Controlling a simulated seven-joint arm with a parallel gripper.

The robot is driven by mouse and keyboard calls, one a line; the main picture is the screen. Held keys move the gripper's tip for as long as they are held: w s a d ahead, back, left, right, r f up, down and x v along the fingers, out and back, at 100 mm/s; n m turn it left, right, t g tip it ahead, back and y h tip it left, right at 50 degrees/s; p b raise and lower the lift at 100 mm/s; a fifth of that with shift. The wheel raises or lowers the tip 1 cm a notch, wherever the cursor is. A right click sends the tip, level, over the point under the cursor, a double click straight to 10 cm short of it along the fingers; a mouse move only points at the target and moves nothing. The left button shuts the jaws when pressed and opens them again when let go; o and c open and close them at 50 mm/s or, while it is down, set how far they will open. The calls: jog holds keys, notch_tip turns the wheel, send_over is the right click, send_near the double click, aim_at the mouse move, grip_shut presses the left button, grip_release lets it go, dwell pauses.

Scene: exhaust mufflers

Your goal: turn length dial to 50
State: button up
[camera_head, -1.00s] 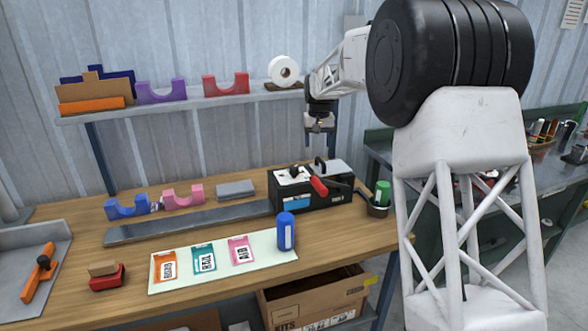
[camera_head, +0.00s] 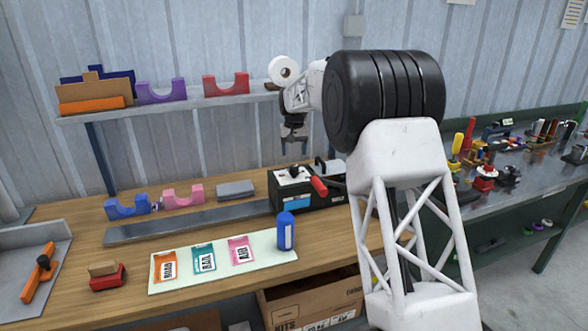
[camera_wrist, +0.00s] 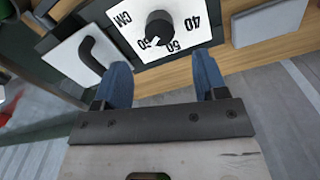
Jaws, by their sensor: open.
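The length dial is a black round knob (camera_wrist: 160,27) on a white plate marked CM, with 40 and 50 readable in the wrist view. A white pointer mark on its lower-left edge points toward a partly covered number left of 50; I cannot read that number surely. In the head view the dial plate (camera_head: 292,176) is on top of the black machine (camera_head: 292,203). My gripper (camera_head: 294,140) is above the dial, pointing down. In the wrist view its blue fingers (camera_wrist: 160,72) are apart and empty, with the knob beyond the gap, not touched.
A red handle (camera_head: 318,185) and a second light plate with a black hooked handle (camera_wrist: 93,55) are beside the dial. A blue bottle (camera_head: 286,231) stands in front of the machine.

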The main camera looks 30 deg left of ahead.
aim_at(294, 167)
jog(key=shift+f, duration=3.9)
jog(key=shift+c, duration=0.5)
jog(key=c, duration=0.8)
jog(key=shift+c, duration=0.2)
jog(key=shift+n, duration=0.4)
jog(key=n, duration=1.1)
